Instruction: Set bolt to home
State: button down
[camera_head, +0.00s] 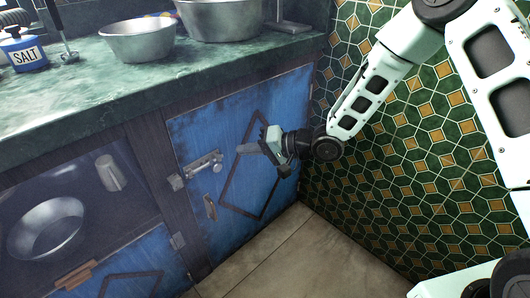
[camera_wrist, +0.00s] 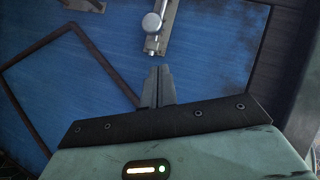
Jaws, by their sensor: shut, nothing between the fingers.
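A metal slide bolt (camera_head: 202,164) is mounted on the upper left of a blue cabinet door (camera_head: 215,125), near the door's left edge. The bolt also shows at the top of the wrist view (camera_wrist: 152,25), with a round knob on it. My gripper (camera_head: 242,149) is in front of the door, to the right of the bolt and apart from it in the head view. In the wrist view my gripper (camera_wrist: 157,72) has its fingertips together just below the bolt's end, with a small gap. Nothing is held. The bolt's far end is cut off in the wrist view.
A brown handle (camera_head: 209,207) is on the door below the bolt. A green countertop (camera_head: 80,95) overhangs above, with metal bowls (camera_head: 138,42) and a salt container (camera_head: 24,50). A green tiled wall (camera_head: 420,160) stands close on the right. The floor (camera_head: 300,255) in front is clear.

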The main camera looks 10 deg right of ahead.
aim_at(218, 168)
jog(key=a, duration=0.1)
jog(key=a+f+b, duration=0.1)
jog(key=s+a+f, duration=0.1)
jog(key=a, duration=0.1)
jog(key=shift+a, duration=0.1)
jog(key=shift+s+a, duration=0.65)
jog(key=shift+a, duration=0.25)
jog(key=shift+s+a, duration=0.6)
jog(key=shift+a, duration=0.25)
jog(key=shift+s, duration=0.1)
jog(key=p+v, duration=0.4)
jog(key=v, duration=1.3)
jog(key=shift+d+p, duration=0.25)
jog(key=shift+p, duration=0.05)
jog(key=shift+r, duration=0.15)
